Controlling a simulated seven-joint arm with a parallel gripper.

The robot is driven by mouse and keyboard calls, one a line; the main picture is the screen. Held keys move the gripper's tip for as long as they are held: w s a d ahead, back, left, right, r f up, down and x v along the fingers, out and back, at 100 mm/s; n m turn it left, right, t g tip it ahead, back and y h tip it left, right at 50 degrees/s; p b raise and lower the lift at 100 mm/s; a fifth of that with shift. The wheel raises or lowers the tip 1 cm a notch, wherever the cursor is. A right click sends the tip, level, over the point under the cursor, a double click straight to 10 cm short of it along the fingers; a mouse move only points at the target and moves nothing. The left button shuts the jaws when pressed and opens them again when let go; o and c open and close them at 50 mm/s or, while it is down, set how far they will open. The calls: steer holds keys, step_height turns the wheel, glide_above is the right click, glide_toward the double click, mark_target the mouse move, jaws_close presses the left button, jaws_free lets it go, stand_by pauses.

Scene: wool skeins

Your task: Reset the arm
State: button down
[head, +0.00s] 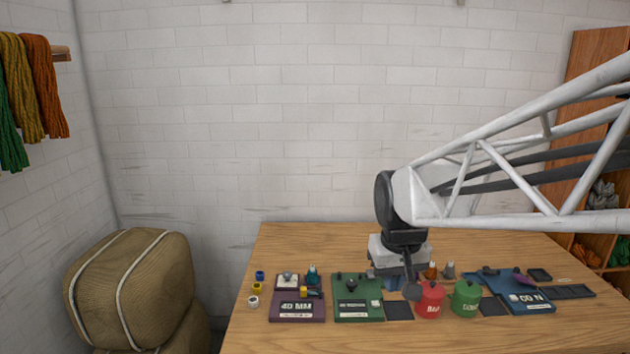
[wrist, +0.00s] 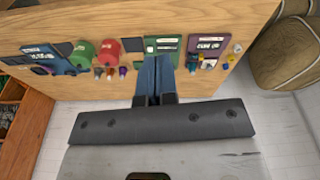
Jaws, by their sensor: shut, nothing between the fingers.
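My gripper (head: 411,290) hangs from my white lattice arm and points down over the work table (head: 275,240). It is shut and empty. In the wrist view its blue-grey fingers (wrist: 155,65) lie together in front of the dark palm bar. In the head view the fingertips are close to the left of the red pot (head: 430,302). I cannot tell their exact height above the table. The arm hides part of the table's far edge.
A purple board (head: 297,309), a green board (head: 357,309) and a blue board (head: 532,296) lie along the table, with small items on them. A green pot (head: 466,299) stands right of the red one. A bale (head: 130,285) is left of the table. The table's back left is clear.

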steer(key=s+d+f+m, duration=0.1)
steer(key=s+d, duration=0.1)
steer(key=s, duration=0.7)
steer(key=s+d+f, duration=0.1)
steer(key=s+d, duration=0.1)
steer(key=s, duration=0.7)
steer(key=shift+m+t, duration=0.4)
